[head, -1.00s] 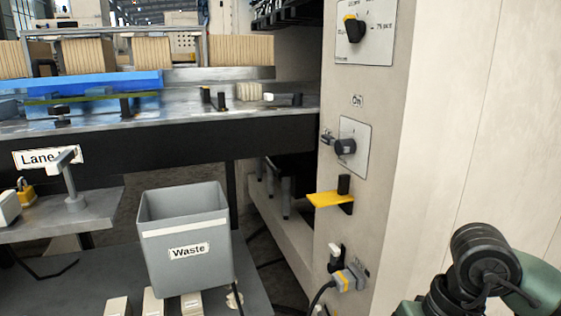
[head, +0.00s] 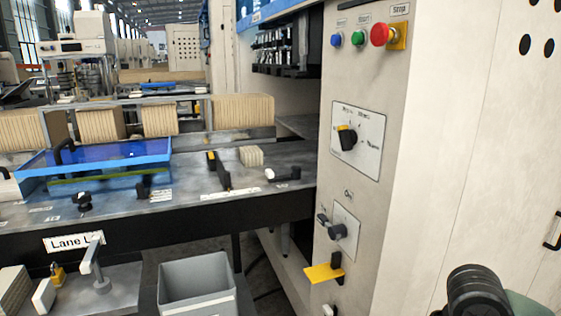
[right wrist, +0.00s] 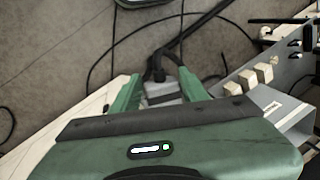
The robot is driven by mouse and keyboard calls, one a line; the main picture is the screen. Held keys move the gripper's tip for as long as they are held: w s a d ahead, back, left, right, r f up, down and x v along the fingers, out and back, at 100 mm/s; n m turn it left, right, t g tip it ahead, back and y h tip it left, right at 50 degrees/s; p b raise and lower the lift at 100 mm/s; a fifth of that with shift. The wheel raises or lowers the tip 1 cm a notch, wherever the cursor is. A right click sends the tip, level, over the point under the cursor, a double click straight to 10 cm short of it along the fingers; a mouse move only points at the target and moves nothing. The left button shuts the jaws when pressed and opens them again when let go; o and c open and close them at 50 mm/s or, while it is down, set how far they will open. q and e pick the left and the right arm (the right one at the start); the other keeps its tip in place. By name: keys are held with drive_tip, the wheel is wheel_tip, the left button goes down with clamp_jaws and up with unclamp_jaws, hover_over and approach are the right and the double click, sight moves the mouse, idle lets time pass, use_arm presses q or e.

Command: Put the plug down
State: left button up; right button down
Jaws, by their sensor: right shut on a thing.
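The plug (right wrist: 162,93) shows in the right wrist view as a grey body with a black cable running from its far end. My right gripper (right wrist: 158,76) has its two green fingers on either side of the plug and is shut on it. The plug appears held above the grey floor, but its height is hard to judge. In the head view only a dark part of my right arm shows at the bottom right; the plug and right gripper are out of that frame. My left gripper is in neither view.
A beige cabinet with a rotary knob (head: 347,138), a lower switch (head: 337,232) and a yellow lever (head: 323,272) stands at centre right. A grey waste bin (head: 197,281) stands below the metal table (head: 110,212). Pale blocks (right wrist: 246,79) and loose cables lie around the wrist view.

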drive_tip(key=shift+r+p, duration=0.35)
drive_tip(key=shift+r, duration=0.25)
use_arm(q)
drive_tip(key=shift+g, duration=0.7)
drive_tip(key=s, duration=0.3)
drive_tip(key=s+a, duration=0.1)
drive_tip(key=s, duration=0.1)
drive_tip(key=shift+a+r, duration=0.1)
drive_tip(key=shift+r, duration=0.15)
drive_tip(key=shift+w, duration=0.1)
